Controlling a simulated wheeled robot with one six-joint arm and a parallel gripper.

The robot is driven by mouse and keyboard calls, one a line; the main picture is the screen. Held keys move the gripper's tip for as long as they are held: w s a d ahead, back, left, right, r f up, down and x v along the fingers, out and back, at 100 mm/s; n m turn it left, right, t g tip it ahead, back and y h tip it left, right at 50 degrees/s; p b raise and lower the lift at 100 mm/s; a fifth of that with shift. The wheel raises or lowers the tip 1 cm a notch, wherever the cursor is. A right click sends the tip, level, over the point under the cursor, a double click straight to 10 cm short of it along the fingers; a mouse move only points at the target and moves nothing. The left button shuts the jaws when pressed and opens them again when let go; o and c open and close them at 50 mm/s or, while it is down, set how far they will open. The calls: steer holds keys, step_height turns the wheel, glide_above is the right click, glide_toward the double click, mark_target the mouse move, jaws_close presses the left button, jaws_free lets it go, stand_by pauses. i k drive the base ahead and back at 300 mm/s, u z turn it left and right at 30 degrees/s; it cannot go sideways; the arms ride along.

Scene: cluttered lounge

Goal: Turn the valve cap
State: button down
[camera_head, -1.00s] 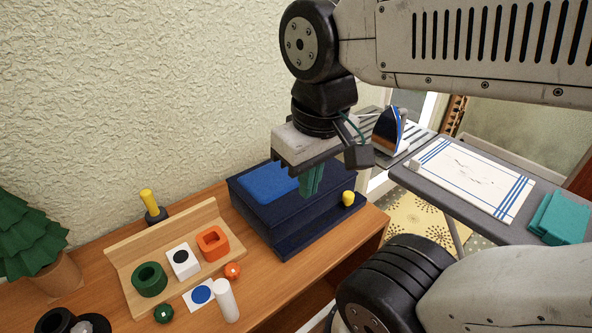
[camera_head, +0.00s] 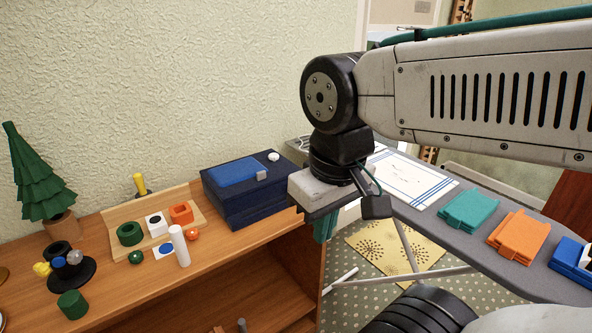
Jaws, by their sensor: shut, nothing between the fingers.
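No part is clearly recognisable as a valve cap. Small round knobs show in two places: a white one (camera_head: 273,157) on the dark blue box (camera_head: 225,205), and several coloured ones on a black round stand (camera_head: 72,272) at the far left of the wooden shelf. My gripper (camera_head: 325,229) points down with its teal fingers together, empty. In the picture it is right of the blue box, by the shelf's right end, and apart from the knobs. It covers the box's right front corner.
A wooden tray (camera_head: 115,214) holds green, white and orange blocks. A white cylinder (camera_head: 179,246) stands in front of it. A potted toy tree (camera_head: 40,180) is at left. The shelf's front strip is mostly clear.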

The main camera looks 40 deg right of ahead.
mark_target(274, 157)
steer(key=z, duration=0.6)
steer(key=i, duration=0.65)
steer(key=u, duration=0.95)
steer(key=i, duration=0.25)
steer(key=z, duration=0.95)
